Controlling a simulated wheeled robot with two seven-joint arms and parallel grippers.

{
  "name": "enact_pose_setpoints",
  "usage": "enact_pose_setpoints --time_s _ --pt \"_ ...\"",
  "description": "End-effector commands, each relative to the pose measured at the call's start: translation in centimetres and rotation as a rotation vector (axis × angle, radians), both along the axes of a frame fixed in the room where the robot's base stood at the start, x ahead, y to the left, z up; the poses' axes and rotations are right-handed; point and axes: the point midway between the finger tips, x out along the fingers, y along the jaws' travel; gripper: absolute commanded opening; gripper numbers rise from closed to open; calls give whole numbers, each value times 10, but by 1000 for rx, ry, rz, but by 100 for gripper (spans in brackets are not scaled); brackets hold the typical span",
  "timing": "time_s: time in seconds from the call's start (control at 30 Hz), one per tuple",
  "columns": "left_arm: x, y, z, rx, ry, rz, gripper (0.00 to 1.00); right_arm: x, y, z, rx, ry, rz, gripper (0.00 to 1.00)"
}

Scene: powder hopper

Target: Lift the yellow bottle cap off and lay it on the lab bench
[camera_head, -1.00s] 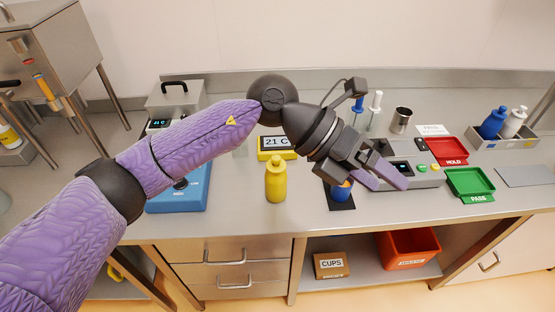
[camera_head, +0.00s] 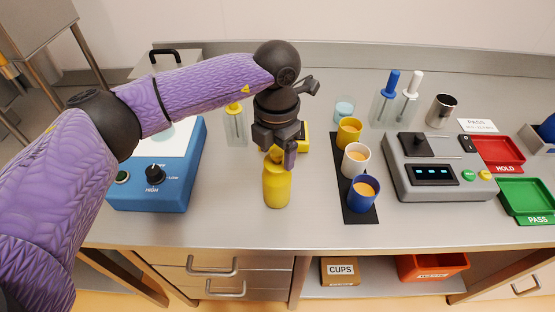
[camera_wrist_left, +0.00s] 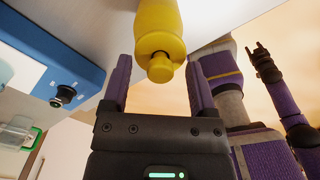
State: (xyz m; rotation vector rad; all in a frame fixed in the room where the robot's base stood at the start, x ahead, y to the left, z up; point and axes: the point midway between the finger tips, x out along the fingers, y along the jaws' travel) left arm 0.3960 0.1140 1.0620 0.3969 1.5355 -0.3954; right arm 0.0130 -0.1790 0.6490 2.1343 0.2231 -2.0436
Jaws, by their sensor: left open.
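The yellow bottle (camera_head: 277,188) stands upright on the lab bench (camera_head: 235,222) near its front edge. Its yellow cap (camera_wrist_left: 160,68) is on the bottle neck. In the head view the cap is partly hidden by my left gripper (camera_head: 280,160), which points down just above the bottle top. In the left wrist view my left gripper (camera_wrist_left: 158,90) is open, with one finger either side of the cap and a gap on both sides. It holds nothing. My right gripper (camera_wrist_left: 260,58) shows small at the right of the wrist view, away from the bottle; its opening is unclear.
A blue device (camera_head: 165,190) with a knob stands left of the bottle. A black mat (camera_head: 352,214) with yellow, white and blue cups lies to the right, beside a grey instrument (camera_head: 440,192). Bare bench lies around the bottle's front.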

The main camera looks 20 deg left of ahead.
Motion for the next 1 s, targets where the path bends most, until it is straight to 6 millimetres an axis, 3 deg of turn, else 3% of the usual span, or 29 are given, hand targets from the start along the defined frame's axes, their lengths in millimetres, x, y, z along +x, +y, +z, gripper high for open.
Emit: enact_pose_setpoints --time_s 0.23,0.6,0.9,1.0 --pt "0 0 -5 -1 -2 -1 75 4 1 0 3 -9 0 56" --pt "0 0 -5 -1 0 -1 0 4 2 0 3 -9 1 56" --pt "0 0 -4 -2 -1 -1 0 4 1 0 3 -9 1 56" --pt "1 -1 9 -3 -3 -1 0 4 1 2 3 -9 1 56"
